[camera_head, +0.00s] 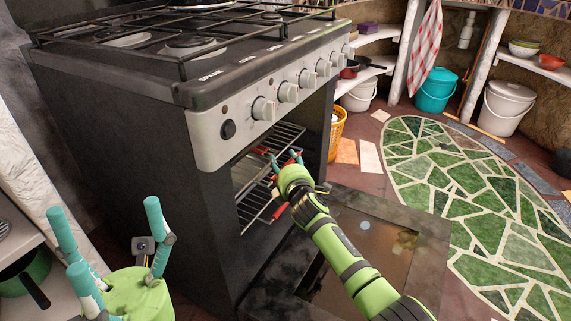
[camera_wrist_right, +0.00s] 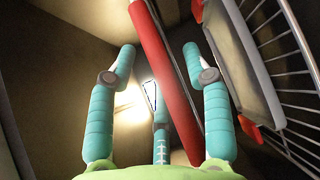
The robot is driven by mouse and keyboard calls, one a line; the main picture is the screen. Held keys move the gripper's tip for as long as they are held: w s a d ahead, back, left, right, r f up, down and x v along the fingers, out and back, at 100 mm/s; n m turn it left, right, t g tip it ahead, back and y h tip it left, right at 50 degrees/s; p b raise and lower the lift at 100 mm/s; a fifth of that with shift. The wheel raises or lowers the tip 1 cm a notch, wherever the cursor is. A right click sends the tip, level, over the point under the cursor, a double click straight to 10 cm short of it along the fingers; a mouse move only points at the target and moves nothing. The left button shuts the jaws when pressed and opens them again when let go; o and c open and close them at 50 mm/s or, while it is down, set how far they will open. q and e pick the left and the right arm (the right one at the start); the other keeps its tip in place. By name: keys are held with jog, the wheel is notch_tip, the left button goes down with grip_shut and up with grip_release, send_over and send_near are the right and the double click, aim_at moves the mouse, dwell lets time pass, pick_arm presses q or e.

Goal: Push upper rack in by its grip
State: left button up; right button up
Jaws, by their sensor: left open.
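The upper rack (camera_head: 283,134) is a wire shelf inside the open oven (camera_head: 226,138), with red parts near its front. My right gripper (camera_head: 286,160) is at the oven mouth by the racks; its arm hides part of them. In the right wrist view a long red bar (camera_wrist_right: 166,75) runs between my spread right fingers (camera_wrist_right: 158,68). The fingers look apart, not closed on it. Which rack the bar belongs to I cannot tell for sure. My left gripper (camera_head: 108,237) is open and empty, left of the oven.
The oven door (camera_head: 425,225) is folded down below my right arm. A lower wire rack (camera_head: 256,208) shows under the upper one. In the wrist view, rack wires (camera_wrist_right: 285,60) and a pale panel (camera_wrist_right: 238,70) are close on the right. A yellow basket (camera_head: 336,133) stands beyond the oven.

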jog(key=shift+s, duration=0.1)
jog(key=shift+s+d, duration=0.25)
jog(key=shift+s, duration=0.25)
jog(key=v, duration=1.1)
jog(key=shift+a, duration=0.2)
jog(key=shift+w, duration=0.1)
